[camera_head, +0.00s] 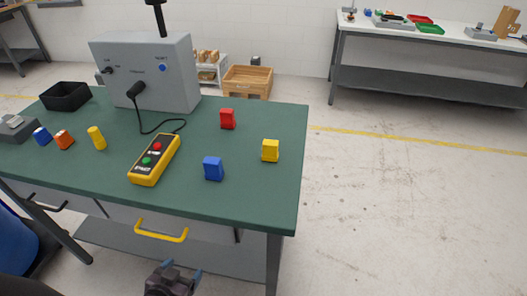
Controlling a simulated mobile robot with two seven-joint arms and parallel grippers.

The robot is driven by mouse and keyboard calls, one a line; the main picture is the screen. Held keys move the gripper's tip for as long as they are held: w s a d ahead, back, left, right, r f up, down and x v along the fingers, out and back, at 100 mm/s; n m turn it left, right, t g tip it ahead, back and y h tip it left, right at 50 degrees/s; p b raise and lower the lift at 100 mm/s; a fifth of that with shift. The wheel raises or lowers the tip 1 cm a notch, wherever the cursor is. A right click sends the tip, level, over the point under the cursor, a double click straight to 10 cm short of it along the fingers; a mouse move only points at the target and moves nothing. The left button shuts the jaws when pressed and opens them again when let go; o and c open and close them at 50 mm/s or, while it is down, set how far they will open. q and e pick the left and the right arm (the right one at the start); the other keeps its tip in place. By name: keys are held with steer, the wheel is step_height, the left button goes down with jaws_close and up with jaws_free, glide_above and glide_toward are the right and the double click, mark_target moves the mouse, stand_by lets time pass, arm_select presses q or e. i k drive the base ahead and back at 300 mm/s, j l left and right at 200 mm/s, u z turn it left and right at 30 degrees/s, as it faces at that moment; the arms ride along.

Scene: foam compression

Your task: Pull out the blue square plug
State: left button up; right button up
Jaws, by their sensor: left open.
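A blue square block (213,168) stands on the green table top (255,195) near its front edge, right of the yellow control pendant. A smaller blue piece (42,136) lies at the table's left, beside a grey block (15,128). I cannot tell which of the two is the plug, and neither is visibly seated in a hole. My left gripper (183,268) is at the bottom of the view, open and empty, its blue-tipped fingers apart. It is below the table top, in front of the table, far from both blue pieces. My right gripper is not in view.
The yellow pendant (155,159) is cabled to a grey box (147,72) at the back. Red (228,119) and yellow (270,150) blocks, orange (64,140) and yellow (97,138) pieces and a black tray (66,96) share the table. A yellow drawer handle (161,232) juts out in front.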

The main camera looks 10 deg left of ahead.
mark_target(212, 166)
steer(key=j+z, duration=0.15)
steer(key=z, duration=0.3)
steer(key=k+j+z, duration=0.1)
steer(key=z, duration=0.35)
steer(key=k+j+z, duration=0.65)
steer(key=k+j, duration=0.95)
